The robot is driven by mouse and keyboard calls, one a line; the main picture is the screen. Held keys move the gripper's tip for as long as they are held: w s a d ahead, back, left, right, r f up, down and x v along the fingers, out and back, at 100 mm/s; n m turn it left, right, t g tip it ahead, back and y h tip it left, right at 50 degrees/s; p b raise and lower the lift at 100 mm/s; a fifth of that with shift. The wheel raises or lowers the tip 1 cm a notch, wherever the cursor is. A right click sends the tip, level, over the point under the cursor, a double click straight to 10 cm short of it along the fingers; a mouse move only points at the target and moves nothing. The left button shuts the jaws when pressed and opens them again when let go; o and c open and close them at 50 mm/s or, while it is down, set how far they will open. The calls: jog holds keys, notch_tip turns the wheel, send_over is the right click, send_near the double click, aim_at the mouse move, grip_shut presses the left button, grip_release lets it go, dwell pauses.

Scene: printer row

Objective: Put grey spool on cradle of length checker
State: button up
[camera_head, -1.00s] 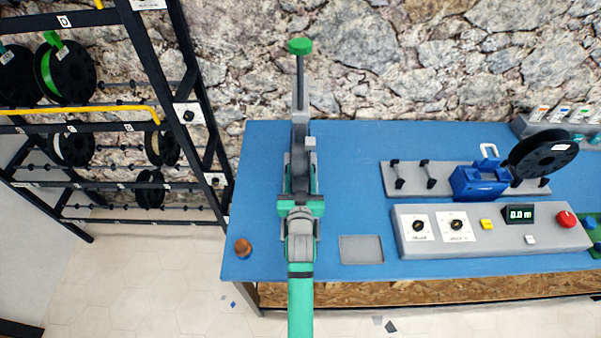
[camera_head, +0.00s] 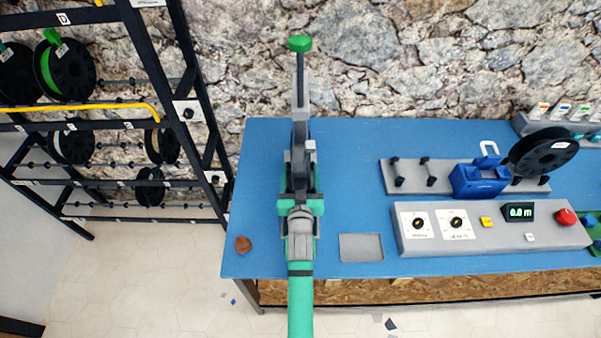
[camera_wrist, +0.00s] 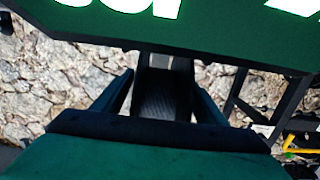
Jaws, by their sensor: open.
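The length checker (camera_head: 490,229) is a grey box with dials, a red button and a display reading 0.0 m, at the right of the blue table. Behind it, a grey base plate (camera_head: 412,187) carries black posts, probably the cradle, and a blue block (camera_head: 480,180). A black spool (camera_head: 543,152) stands at the plate's right end. Several spools hang on the rack at left; one looks greyish inside (camera_head: 72,145), but I cannot tell which is the grey spool. My gripper (camera_wrist: 162,88) is open, its teal fingers apart, with no spool between them.
The blue table (camera_head: 345,200) has bare room between my arm and the checker. A shallow grey tray (camera_head: 361,247) and a brown round object (camera_head: 243,245) lie near its front edge. The black rack (camera_head: 190,100) and a stone wall (camera_head: 380,60) bound the space.

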jog(key=shift+f, duration=0.1)
jog(key=s, duration=0.7)
jog(key=s+r, duration=0.1)
jog(key=s, duration=0.2)
jog(key=shift+s+r, duration=0.1)
jog(key=shift+s, duration=0.3)
jog(key=shift+g, duration=0.3)
jog(key=s+f, duration=0.1)
jog(key=s, duration=0.2)
jog(key=s+f, duration=0.1)
jog(key=s, duration=0.2)
jog(key=s+f, duration=0.1)
jog(key=s, duration=0.2)
jog(key=shift+s+f, duration=0.3)
jog(key=shift+f, duration=0.1)
jog(key=s+r+g, duration=0.1)
jog(key=s+r, duration=0.2)
jog(key=s, duration=2.2)
jog(key=shift+s+r, duration=0.15)
jog(key=shift+s, duration=0.05)
